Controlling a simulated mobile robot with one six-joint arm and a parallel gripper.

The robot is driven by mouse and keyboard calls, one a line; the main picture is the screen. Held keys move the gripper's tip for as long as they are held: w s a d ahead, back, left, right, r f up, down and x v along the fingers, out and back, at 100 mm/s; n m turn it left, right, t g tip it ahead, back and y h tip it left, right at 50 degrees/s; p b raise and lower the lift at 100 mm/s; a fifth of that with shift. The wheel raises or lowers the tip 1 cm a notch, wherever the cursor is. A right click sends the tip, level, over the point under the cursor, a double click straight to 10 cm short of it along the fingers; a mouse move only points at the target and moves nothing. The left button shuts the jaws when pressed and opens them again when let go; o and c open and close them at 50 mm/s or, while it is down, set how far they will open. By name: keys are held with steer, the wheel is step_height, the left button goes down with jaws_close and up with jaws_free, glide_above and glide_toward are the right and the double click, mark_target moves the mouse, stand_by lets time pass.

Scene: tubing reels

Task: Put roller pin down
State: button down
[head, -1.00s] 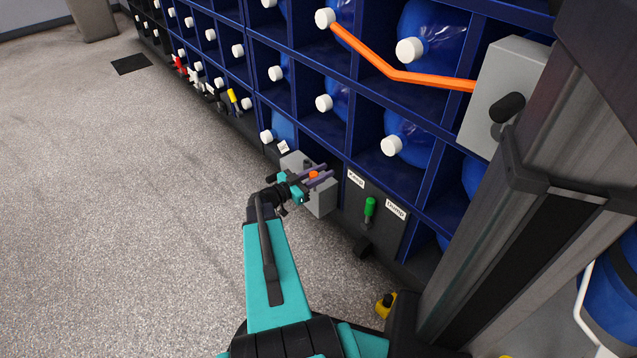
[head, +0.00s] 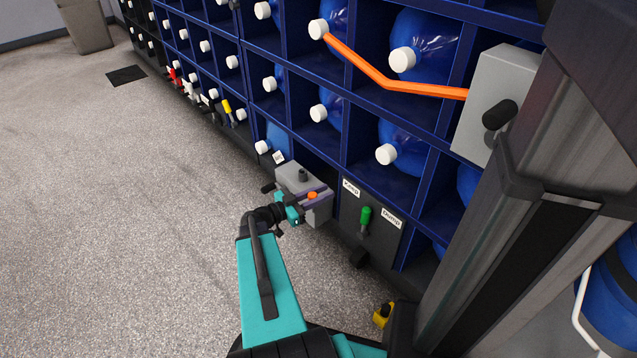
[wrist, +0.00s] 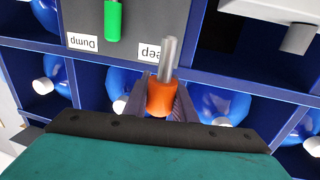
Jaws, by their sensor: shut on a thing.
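The roller pin (wrist: 161,96) has an orange grip and a bare metal shaft. In the wrist view my gripper (wrist: 162,100) is shut around the orange grip, with the shaft pointing up the picture, away from the gripper. In the head view the purple fingers of my gripper (head: 316,196) hold the pin's orange part (head: 312,195) in front of a grey box (head: 296,178) at the foot of the rack. I cannot tell whether the pin touches the box.
A dark panel (head: 385,240) with a green-handled lever (head: 365,217) and "Keep" and "Dump" labels stands right of the box. A blue rack (head: 345,125) holds capped blue containers. An orange bar (head: 385,75) crosses above. Open floor (head: 120,230) lies left.

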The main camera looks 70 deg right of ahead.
steer(key=w+d+b, duration=0.2)
steer(key=d, duration=0.4)
steer(key=w+d+f+b, duration=0.1)
steer(key=w+d+b, duration=0.1)
steer(key=d, duration=0.5)
steer(key=shift+d+f+b, duration=0.15)
steer(key=shift+b, duration=0.3)
steer(key=shift+w+d+f+b, duration=0.2)
steer(key=shift+d+f+b, duration=0.25)
steer(key=shift+d+b, duration=0.2)
steer(key=shift+f+b, duration=0.95)
steer(key=shift+f, duration=0.4)
steer(key=shift+f, duration=0.1)
steer(key=c, duration=1.5)
jaws_free()
